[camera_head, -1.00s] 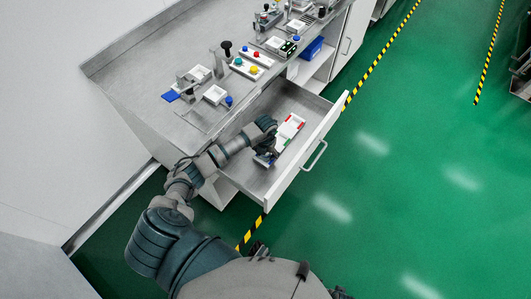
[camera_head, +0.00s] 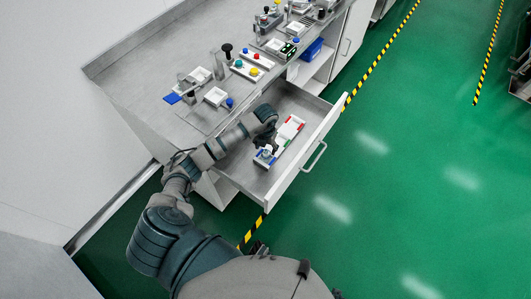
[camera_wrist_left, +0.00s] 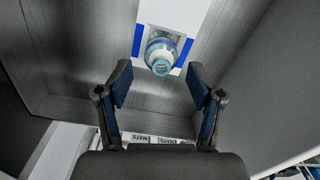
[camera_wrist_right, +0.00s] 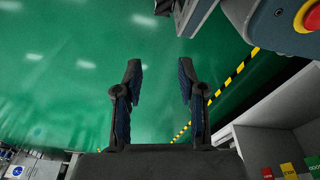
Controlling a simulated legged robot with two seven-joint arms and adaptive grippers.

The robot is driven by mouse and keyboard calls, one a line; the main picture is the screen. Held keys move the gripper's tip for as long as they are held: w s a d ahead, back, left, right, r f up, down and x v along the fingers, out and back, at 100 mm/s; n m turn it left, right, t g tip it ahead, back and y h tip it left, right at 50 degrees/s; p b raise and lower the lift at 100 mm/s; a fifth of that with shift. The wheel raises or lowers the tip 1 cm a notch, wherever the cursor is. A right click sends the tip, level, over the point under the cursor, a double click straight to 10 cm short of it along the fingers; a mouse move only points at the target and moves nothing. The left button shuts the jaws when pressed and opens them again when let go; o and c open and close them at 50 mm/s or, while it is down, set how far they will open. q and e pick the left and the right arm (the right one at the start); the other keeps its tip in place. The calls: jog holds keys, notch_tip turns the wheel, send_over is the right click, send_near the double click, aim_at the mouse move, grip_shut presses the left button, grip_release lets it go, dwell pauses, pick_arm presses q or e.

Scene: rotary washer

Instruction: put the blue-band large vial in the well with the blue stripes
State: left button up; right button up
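A clear vial with a blue tint (camera_wrist_left: 160,58) stands in the well with the blue stripes (camera_wrist_left: 191,50), at the end of a white tray in the open drawer. In the head view the tray (camera_head: 287,136) shows blue stripes at its near end and red and green marks farther along. My left gripper (camera_wrist_left: 160,85) is open, its fingers apart on either side of the vial's line and not touching it; in the head view it is above the tray (camera_head: 268,143). My right gripper (camera_wrist_right: 157,80) is open and empty over the green floor.
The open drawer (camera_head: 240,177) has a raised front with a handle (camera_head: 314,157). The steel worktop (camera_head: 145,75) above it carries small white fixtures with coloured buttons (camera_head: 254,70). A blue bin (camera_head: 311,48) sits on a shelf beyond. The floor at right is clear.

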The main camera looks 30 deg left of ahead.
aim_at(266, 151)
pick_arm(q)
notch_tip(266, 151, up, 7)
jog(key=shift+p, duration=0.3)
dwell(0.4)
